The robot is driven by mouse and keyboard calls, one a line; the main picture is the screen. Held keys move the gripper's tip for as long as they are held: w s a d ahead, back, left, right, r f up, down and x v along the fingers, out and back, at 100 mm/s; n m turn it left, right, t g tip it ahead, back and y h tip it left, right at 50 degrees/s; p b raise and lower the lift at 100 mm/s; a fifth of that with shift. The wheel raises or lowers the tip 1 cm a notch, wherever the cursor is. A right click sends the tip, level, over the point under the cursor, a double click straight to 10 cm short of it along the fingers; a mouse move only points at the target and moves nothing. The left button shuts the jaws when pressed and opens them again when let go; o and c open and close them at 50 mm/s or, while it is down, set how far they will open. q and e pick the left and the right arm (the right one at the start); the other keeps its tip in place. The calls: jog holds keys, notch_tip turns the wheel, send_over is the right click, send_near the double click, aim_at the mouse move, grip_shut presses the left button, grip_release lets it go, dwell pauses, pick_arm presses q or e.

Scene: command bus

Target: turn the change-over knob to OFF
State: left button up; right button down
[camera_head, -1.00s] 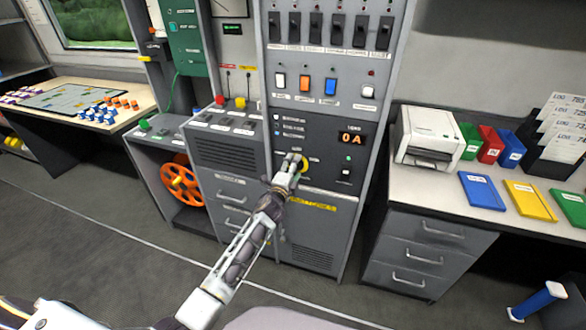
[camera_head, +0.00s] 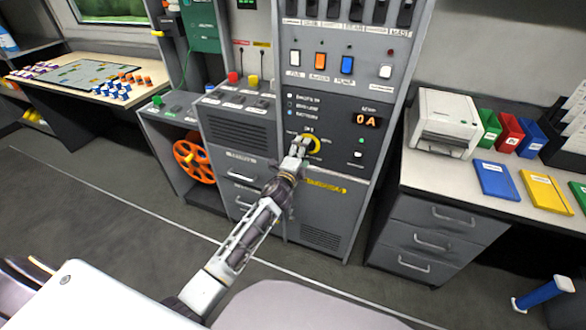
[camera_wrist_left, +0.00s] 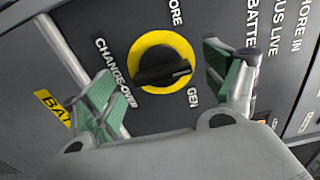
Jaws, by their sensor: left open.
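The change-over knob (camera_wrist_left: 163,73) has a black bar handle on a yellow round plate (camera_wrist_left: 148,46), with SHORE, GEN and CHANGE-OVER printed around it. In the left wrist view the handle's white-marked end points right, between SHORE and GEN. Any label there is hidden behind a fingertip. In the head view the yellow plate (camera_head: 315,144) shows on the grey cabinet front, partly covered by my gripper. My left gripper (camera_wrist_left: 168,88) is open, with one green-padded finger on each side of the knob, apart from the handle. It also shows in the head view (camera_head: 300,147). My right gripper is not in view.
Above the knob are a 0 A display (camera_head: 367,120) and several coloured rocker switches. A lower console with buttons (camera_head: 233,77) and an orange reel (camera_head: 194,161) stand left. A desk with a printer (camera_head: 444,121) stands right.

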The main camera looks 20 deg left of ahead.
pick_arm(q)
jog(key=s, duration=0.9)
jog(key=shift+s+a, duration=0.15)
dwell(0.9)
